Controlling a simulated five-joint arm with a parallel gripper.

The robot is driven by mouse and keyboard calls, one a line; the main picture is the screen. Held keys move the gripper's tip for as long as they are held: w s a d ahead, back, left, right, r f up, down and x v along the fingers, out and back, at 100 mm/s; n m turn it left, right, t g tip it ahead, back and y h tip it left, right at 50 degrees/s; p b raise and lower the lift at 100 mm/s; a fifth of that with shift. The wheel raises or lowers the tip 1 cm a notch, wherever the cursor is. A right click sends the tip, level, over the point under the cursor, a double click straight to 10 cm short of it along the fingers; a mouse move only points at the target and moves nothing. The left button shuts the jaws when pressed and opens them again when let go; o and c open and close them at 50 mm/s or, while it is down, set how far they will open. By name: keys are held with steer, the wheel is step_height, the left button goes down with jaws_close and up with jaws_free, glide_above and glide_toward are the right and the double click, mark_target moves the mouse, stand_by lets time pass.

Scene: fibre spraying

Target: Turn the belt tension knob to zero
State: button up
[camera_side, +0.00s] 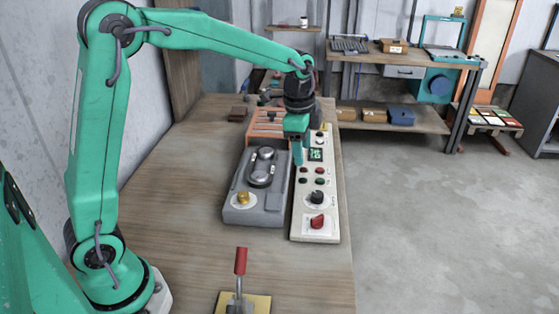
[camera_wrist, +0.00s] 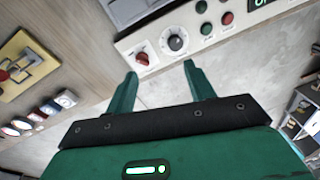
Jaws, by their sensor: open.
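A pale control panel (camera_side: 300,222) lies along the right edge of the workbench. It carries a black dial knob (camera_side: 316,197) on a white scale and a red knob (camera_side: 317,221) nearer the camera. In the wrist view the black knob (camera_wrist: 175,42) and red knob (camera_wrist: 142,58) lie beyond my fingers. I cannot read which is the belt tension knob or its setting. A yellow knob (camera_side: 243,197) is on the grey machine to the left. My gripper (camera_side: 298,158) points down near the panel's display. In the wrist view my gripper (camera_wrist: 160,70) is open and empty.
The grey machine (camera_side: 234,213) with two metal rollers stands beside the panel. A red-handled lever (camera_side: 240,262) stands on a yellow plate at the front. Green and red buttons (camera_side: 305,175) sit near the fingers. The bench left of the machine (camera_side: 175,190) is clear.

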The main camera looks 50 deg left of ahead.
mark_target(317, 194)
steer(key=w+f+m, duration=0.1)
steer(key=w+f, duration=0.1)
steer(key=f, duration=0.1)
steer(key=w+f+m+g, duration=0.1)
steer(key=w+f, duration=0.1)
steer(key=f, duration=0.1)
steer(key=w+f+m, duration=0.1)
steer(key=w+f, duration=0.1)
steer(key=shift+w+d+f+m, duration=0.15)
steer(key=shift+w+f+m, duration=0.15)
steer(key=shift+f+m, duration=0.1)
steer(key=shift+f, duration=0.15)
steer(key=shift+f, duration=3.75)
steer(key=c, duration=1)
